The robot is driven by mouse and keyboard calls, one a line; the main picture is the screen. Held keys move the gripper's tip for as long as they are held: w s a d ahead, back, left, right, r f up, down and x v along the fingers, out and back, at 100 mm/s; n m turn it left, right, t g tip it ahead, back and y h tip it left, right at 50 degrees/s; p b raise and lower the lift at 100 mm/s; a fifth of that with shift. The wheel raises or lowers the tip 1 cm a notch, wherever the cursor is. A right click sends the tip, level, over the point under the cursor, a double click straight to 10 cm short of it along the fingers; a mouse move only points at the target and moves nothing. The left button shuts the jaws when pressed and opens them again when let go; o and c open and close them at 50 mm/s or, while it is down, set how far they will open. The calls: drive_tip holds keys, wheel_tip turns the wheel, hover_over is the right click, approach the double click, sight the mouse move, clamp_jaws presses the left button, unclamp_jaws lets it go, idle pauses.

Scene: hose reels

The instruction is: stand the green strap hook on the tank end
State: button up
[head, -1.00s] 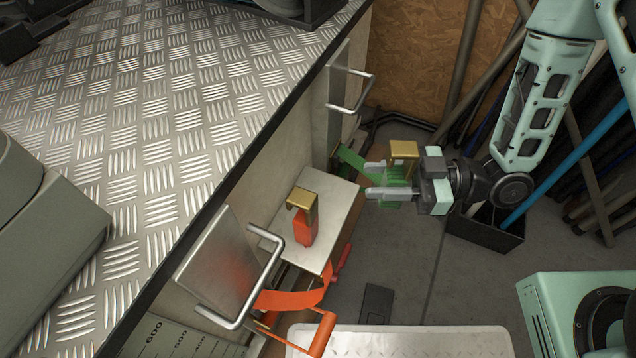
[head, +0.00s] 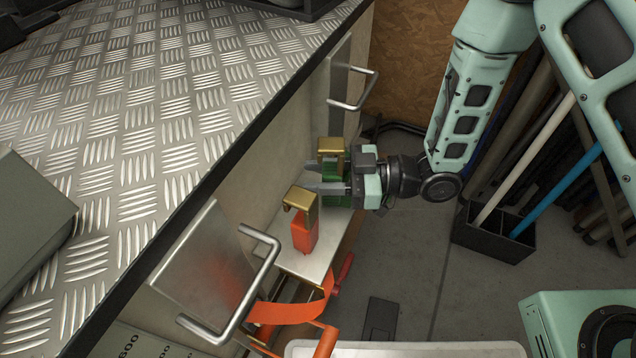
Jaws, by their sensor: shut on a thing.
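The green strap hook (head: 331,146) has a brass-coloured bent top and a green body. My gripper (head: 327,180) is shut on it, with its fingers pointing left. The hook is upright over the far part of the small metal shelf, which seems to be the tank end (head: 301,262). The fingers hide part of its body, and I cannot tell whether its base touches the shelf. A red-orange strap hook (head: 304,222) with a brass top stands upright on the same shelf, just nearer than my gripper.
An orange strap (head: 290,309) hangs below the shelf's near end. Metal handles (head: 352,88) and (head: 262,275) stick out from the side beside the shelf. The tread-plate top (head: 150,120) lies to the left. A black bin of poles (head: 492,232) stands right.

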drive_tip(key=shift+w+a+f+b, duration=0.15)
drive_tip(key=shift+f+b, duration=0.15)
drive_tip(key=shift+f, duration=0.4)
drive_tip(key=shift+f, duration=0.2)
drive_tip(key=o, duration=1.1)
drive_tip(key=shift+o, duration=0.2)
